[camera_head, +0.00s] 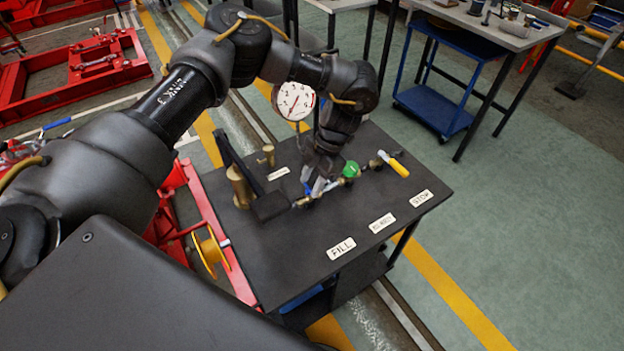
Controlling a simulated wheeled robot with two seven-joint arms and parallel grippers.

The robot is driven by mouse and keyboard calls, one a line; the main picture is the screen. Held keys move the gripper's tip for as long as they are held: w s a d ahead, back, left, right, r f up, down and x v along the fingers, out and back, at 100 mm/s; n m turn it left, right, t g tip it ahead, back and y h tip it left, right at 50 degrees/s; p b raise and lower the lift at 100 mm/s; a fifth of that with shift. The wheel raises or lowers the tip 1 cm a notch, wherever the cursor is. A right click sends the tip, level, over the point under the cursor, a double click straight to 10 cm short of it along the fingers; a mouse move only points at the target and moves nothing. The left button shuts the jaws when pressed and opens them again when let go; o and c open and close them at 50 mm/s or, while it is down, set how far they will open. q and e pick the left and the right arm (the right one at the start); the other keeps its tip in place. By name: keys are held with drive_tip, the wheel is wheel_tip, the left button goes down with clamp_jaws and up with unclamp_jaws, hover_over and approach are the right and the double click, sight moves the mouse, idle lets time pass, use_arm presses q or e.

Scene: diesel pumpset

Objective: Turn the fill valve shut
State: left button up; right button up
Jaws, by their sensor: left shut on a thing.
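A dark table top (300,262) carries a row of brass pipe fittings. A blue valve handle (308,187), a green knob (351,169) and a yellow handle (394,164) sit along the row. The blue handle lines up with the white FILL label (341,248) at the table's front edge, so I take it as the fill valve. My left gripper (319,185) reaches down from above and is shut on the blue handle; its fingers hide most of it. The handle's exact angle cannot be told. My right gripper is not in view.
A round dial gauge (294,101) stands behind the gripper. A brass cylinder (239,187) and a black lever (236,160) stand left of the valves. A middle label (382,222) and a STOP label (421,198) lie to the right.

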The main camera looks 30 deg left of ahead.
use_arm(q)
drive_tip(key=o, duration=1)
drive_tip(key=shift+c, duration=0.2)
drive_tip(key=shift+o, duration=0.2)
drive_tip(key=shift+w+r, duration=0.1)
drive_tip(key=b+v, duration=0.1)
drive_tip(key=v, duration=0.9)
drive_tip(key=shift+d+r, duration=0.15)
drive_tip(key=shift+r, duration=0.15)
drive_tip(key=shift+w, duration=0.1)
